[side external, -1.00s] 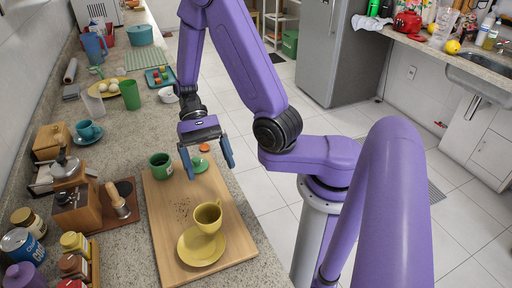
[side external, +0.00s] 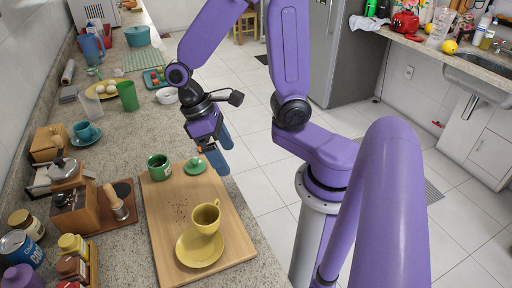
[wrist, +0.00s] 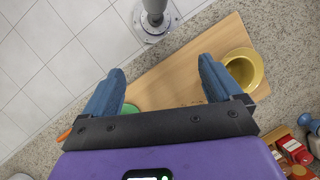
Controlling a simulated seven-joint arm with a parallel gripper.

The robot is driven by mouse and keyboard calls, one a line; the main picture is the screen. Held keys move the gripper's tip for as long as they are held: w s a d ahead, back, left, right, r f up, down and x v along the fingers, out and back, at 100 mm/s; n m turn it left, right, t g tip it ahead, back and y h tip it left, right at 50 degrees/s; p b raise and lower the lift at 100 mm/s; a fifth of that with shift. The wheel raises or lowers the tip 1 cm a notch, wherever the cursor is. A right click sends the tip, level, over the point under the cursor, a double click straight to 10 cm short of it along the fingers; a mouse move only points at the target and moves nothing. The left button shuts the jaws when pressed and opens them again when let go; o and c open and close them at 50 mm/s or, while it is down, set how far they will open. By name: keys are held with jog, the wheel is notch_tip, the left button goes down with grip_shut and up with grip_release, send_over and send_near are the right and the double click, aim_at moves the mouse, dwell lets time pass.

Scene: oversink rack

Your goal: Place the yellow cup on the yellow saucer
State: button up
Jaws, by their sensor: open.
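The yellow cup (side external: 206,217) stands upright on the wooden board in the side view, overlapping the far rim of the yellow saucer (side external: 200,250). I cannot tell whether its base touches the saucer. My gripper (side external: 221,150) is open and empty above the board's far right edge, beyond the cup and saucer and apart from both. In the wrist view, a round yellow piece (wrist: 243,72) shows to the right of the gripper (wrist: 161,68), partly behind the right finger. I cannot tell there how cup and saucer sit together.
The wooden board (side external: 226,240) also carries a green mug (side external: 159,167) and a small green lidlike piece (side external: 195,166), close below my gripper. A coffee grinder (side external: 75,208) and jars stand left of the board. The counter beyond holds a green tumbler (side external: 127,95).

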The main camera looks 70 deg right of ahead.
jog(key=s+r+n+t, duration=0.3)
jog(key=s+n+t, duration=0.1)
jog(key=s+n, duration=0.4)
jog(key=shift+a+r+t+y, duration=0.15)
jog(key=shift+r+t+y, duration=0.15)
jog(key=shift+y, duration=0.1)
